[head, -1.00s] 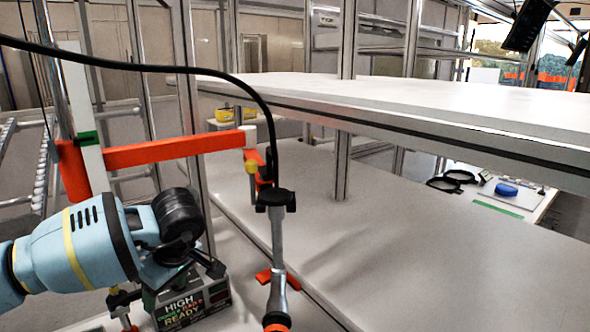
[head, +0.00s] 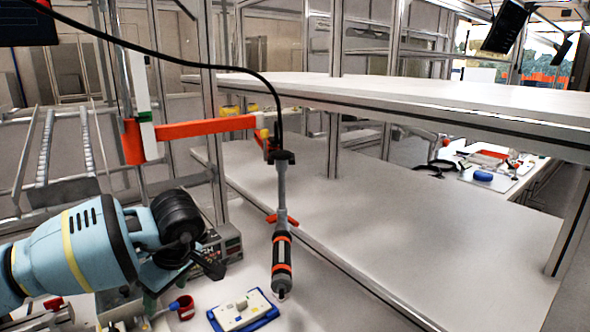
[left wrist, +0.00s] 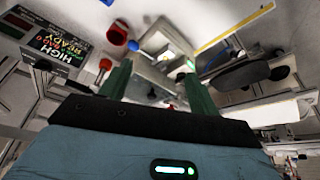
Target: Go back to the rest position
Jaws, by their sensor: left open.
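My left gripper (head: 165,285) is at the lower left of the head view, pointing down over the bench. In the left wrist view its two green fingers (left wrist: 158,75) stand apart with nothing between them. A white and blue fixture (head: 242,311) lies on the bench to the right of the gripper. A red cup-shaped part (head: 183,307) is close beside the gripper and seems to show in the left wrist view too (left wrist: 118,35). My right gripper is not in view.
A black and orange power driver (head: 282,262) hangs from a red arm (head: 205,126) right of my gripper. A display box (head: 226,243) stands behind the gripper. A long, mostly bare white shelf (head: 400,235) fills the right. A blue object (head: 483,176) lies on a far table.

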